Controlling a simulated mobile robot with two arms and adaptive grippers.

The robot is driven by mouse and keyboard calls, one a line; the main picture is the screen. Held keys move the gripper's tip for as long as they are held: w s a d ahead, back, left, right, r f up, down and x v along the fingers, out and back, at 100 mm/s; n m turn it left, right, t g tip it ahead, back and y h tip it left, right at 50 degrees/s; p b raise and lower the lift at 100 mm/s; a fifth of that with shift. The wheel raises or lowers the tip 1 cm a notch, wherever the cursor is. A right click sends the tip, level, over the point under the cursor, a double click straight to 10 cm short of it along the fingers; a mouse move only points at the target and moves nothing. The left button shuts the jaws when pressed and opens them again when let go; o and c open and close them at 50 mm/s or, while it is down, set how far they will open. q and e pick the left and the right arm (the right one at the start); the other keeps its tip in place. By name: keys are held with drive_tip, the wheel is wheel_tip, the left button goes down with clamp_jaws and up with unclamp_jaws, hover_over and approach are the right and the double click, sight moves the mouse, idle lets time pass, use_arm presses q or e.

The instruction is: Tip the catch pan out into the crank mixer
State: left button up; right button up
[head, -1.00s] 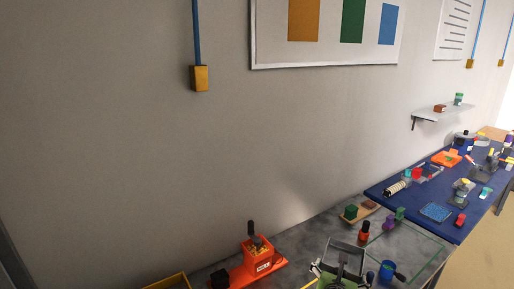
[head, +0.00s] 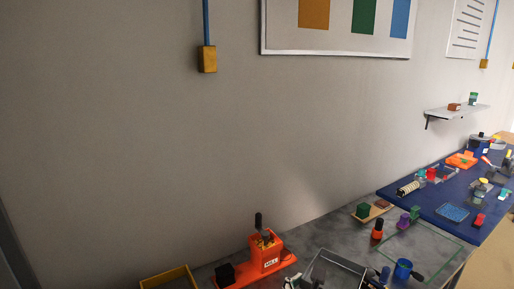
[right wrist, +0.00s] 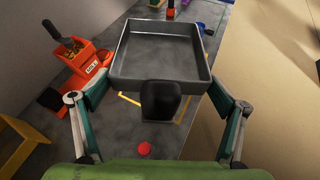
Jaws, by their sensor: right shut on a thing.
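The catch pan is a grey, square, shallow tray with raised walls and a dark handle. In the head view the pan (head: 345,262) is at the bottom edge, over the grey bench, with my right gripper mostly cut off. I cannot make out the crank mixer for certain. My left gripper is not in view.
An orange mill (head: 264,254) stands on the grey bench left of the pan, near a yellow-edged tray (head: 168,279). A blue cup (head: 403,269) and an orange-black bottle (head: 377,230) stand right of the pan. A blue-topped table (head: 425,203) with several small items adjoins.

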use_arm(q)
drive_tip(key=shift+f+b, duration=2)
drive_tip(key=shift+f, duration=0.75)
use_arm(e)
drive_tip(key=s+d+f+m+g+h, duration=0.1)
drive_tip(key=s+d+m+g+h, duration=0.1)
drive_tip(key=s, duration=1)
drive_tip(key=shift+d+f+m+g+h, duration=0.4)
drive_tip(key=shift+d+m+h, duration=0.35)
drive_tip(key=shift+m, duration=0.15)
drive_tip(key=shift+s, duration=0.1)
